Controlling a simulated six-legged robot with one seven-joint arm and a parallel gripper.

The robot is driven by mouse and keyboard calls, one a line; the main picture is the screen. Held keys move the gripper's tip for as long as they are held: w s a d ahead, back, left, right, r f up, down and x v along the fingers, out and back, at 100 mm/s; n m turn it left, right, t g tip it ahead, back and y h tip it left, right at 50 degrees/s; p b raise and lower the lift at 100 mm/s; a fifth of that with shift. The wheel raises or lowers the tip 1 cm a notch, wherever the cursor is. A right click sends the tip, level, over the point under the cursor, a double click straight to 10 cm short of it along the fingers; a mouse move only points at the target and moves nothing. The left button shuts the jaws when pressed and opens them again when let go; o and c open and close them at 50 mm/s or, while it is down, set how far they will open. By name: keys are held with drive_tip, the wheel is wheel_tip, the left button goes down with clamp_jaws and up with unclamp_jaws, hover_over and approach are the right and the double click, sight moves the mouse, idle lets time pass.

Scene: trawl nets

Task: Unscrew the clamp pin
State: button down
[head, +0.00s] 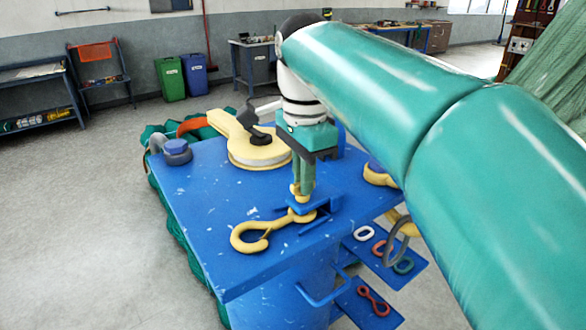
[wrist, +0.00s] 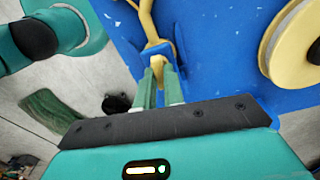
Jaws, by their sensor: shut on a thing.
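My gripper (head: 304,186) points down over the blue table (head: 215,205), just behind the yellow hook (head: 244,243). Its two green fingers are shut on a small yellow piece, the clamp pin (head: 296,190), at a blue bracket (head: 325,204) that holds the hook's shank end. In the wrist view the fingers (wrist: 160,88) close around the pin (wrist: 158,64) beside the blue bracket (wrist: 183,72). The hook's yellow shank (wrist: 147,22) runs up from there. The fingers hide most of the pin, so I cannot tell how far it is threaded in.
Another yellow hook (head: 379,176) is at the right edge. Lower blue shelves (head: 398,278) hold coloured links. The table's left front is clear.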

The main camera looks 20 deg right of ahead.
drive_tip(key=n, duration=0.5)
drive_tip(key=shift+a+f+n, duration=0.1)
drive_tip(key=shift+f+n, duration=0.05)
drive_tip(key=shift+n, duration=0.15)
drive_tip(key=n, duration=0.5)
drive_tip(key=shift+n, duration=0.3)
drive_tip(key=n, duration=1)
drive_tip(key=shift+n, duration=0.4)
drive_tip(key=n, duration=1)
drive_tip(key=shift+n, duration=0.4)
drive_tip(key=n, duration=0.5)
drive_tip(key=shift+n, duration=0.3)
drive_tip(key=n, duration=0.4)
drive_tip(key=shift+n, duration=0.4)
